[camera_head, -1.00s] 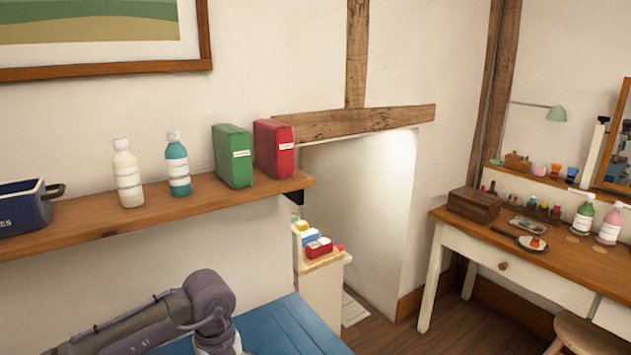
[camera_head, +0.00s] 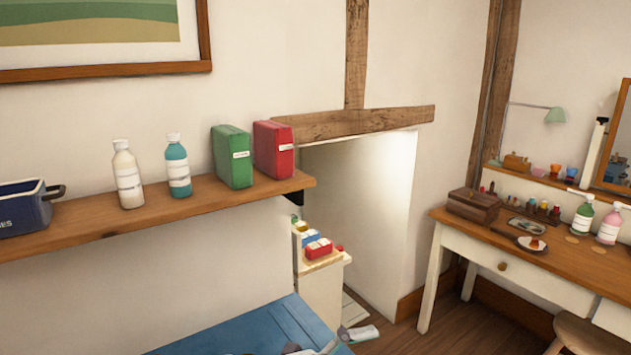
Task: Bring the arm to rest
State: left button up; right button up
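My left arm shows only as a few dark and pale slivers at the bottom edge, over the blue surface (camera_head: 225,335). A small grey-and-pale piece (camera_head: 358,333) shows just right of that surface's corner. It looks like the end of my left gripper, but its fingers cannot be made out. I cannot tell whether it is open or shut, and I see nothing held. The rest of the arm is below the picture. My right gripper is out of view.
A wooden shelf (camera_head: 85,228) holds a blue caddy (camera_head: 25,212), two bottles, a green box (camera_head: 232,158) and a red box (camera_head: 273,149). A small stand (camera_head: 318,290) with coloured items is by the doorway. A desk (camera_head: 560,262) and stool (camera_head: 585,335) stand right.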

pick_arm(q)
jog(key=w+a+r+n+t+y, duration=0.1)
jog(key=w+a+n+t+y, duration=0.2)
jog(key=a+n+t+y, duration=0.4)
jog(key=w+a+r+n+t+y, duration=0.15)
jog(key=w+a+n+t, duration=0.35)
jog(key=n+t, duration=0.5)
jog(key=s+a+f+n+g+y, duration=0.2)
jog(key=a+f+n+g+y, duration=0.15)
jog(key=a+f+y, duration=0.35)
jog(key=s+a+f+n+g+y, duration=0.2)
jog(key=s+a+f+n+y, duration=0.15)
jog(key=a+f+n, duration=0.35)
jog(key=s+a+f+m+g, duration=0.1)
jog(key=s+f+g, duration=0.5)
jog(key=s+f, duration=0.3)
jog(key=s+a+f+m+g, duration=0.1)
jog(key=s+a+f+g, duration=0.1)
jog(key=s+f+g, duration=0.75)
jog(key=s+f+t+p, duration=0.1)
jog(key=s+f+t, duration=0.25)
jog(key=f, duration=1.85)
jog(key=s+a+f+g+p, duration=0.1)
jog(key=s+a+f+g, duration=0.1)
jog(key=s+f, duration=1.2)
jog(key=s, duration=0.2)
jog(key=shift+s+a+f, duration=0.25)
jog(key=shift+s+f, duration=0.05)
jog(key=shift+f, duration=0.05)
